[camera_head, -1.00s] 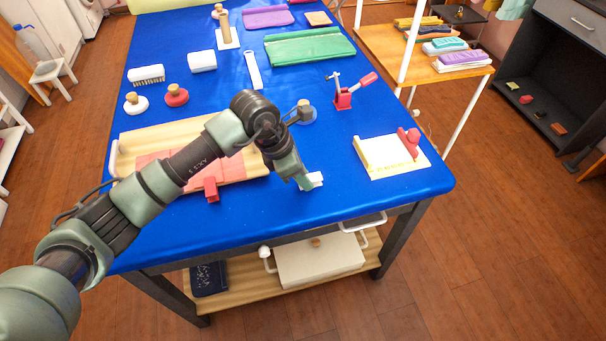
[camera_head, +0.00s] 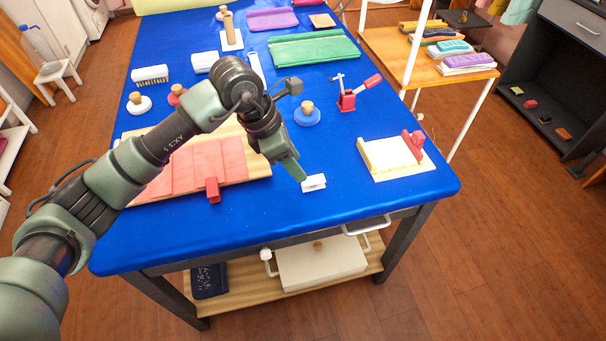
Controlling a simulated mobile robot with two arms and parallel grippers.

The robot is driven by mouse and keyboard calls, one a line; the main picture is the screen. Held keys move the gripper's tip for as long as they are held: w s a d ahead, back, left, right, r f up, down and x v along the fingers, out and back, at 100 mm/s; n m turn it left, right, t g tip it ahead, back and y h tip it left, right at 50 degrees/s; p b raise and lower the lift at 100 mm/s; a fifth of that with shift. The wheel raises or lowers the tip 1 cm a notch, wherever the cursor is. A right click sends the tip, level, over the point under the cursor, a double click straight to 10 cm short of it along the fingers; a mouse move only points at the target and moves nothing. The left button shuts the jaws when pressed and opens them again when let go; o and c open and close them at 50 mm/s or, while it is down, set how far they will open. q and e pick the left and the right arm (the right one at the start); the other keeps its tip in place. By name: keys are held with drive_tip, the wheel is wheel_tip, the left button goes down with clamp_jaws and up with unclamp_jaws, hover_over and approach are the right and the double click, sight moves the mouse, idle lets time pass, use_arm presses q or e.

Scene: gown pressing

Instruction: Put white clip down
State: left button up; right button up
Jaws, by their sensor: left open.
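The white clip (camera_head: 314,183) lies on the blue table top (camera_head: 350,215) near its front edge. My left gripper (camera_head: 299,176) is just above and to the left of the clip, apart from it. It is open and empty, with its fingers pointing down. My right gripper is out of view.
A wooden tray with pink cloth (camera_head: 185,172) and a red clip (camera_head: 213,190) lies to the left. A cream board with a red piece (camera_head: 395,160) lies to the right. A blue knobbed disc (camera_head: 306,114) and a red clamp (camera_head: 347,100) stand behind. Bare blue cloth surrounds the clip.

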use_arm(q)
drive_tip(key=v, duration=0.5)
drive_tip(key=shift+b, duration=0.3)
drive_tip(key=shift+o, duration=0.6)
idle(0.5)
